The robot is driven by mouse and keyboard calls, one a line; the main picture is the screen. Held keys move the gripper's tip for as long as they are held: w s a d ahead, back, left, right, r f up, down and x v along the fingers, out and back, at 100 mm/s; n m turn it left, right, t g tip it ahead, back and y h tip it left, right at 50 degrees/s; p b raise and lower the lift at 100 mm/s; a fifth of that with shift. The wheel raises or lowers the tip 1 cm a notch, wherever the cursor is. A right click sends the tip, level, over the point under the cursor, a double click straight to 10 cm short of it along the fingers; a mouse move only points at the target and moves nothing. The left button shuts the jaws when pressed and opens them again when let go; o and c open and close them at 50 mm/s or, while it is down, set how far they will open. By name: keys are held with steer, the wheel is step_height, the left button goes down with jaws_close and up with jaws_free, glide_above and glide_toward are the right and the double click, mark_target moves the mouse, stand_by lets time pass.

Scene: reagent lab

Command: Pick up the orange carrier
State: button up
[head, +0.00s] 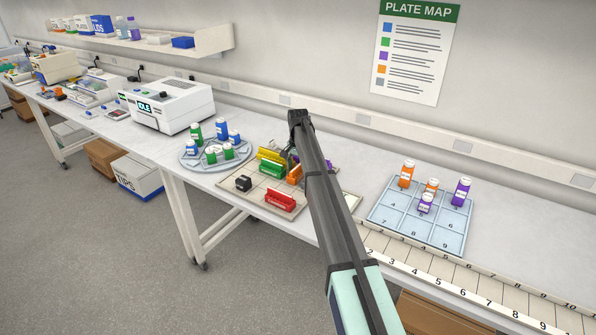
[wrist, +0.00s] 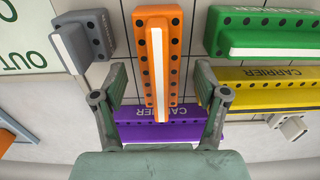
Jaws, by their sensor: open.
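The orange carrier (wrist: 173,100) is a long block with dark holes along both sides and a white strip. In the wrist view it lies between the two open fingers of my gripper (wrist: 160,86), with visible gaps on both sides. In the head view the orange carrier (head: 294,174) is partly hidden behind my arm, and my gripper (head: 290,158) is mostly hidden there too. I cannot tell the height of the fingers over it.
A purple carrier (wrist: 132,131) lies crosswise at the orange one's end. Yellow (wrist: 272,99) and green (wrist: 290,38) carriers lie right, a grey one (wrist: 92,40) left. A red carrier (head: 280,200) and black block (head: 243,183) share the mat. A bottle carousel (head: 188,158) stands left.

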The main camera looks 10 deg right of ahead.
steer(key=shift+f, duration=0.95)
steer(key=c, duration=1.3)
steer(key=shift+r, duration=0.1)
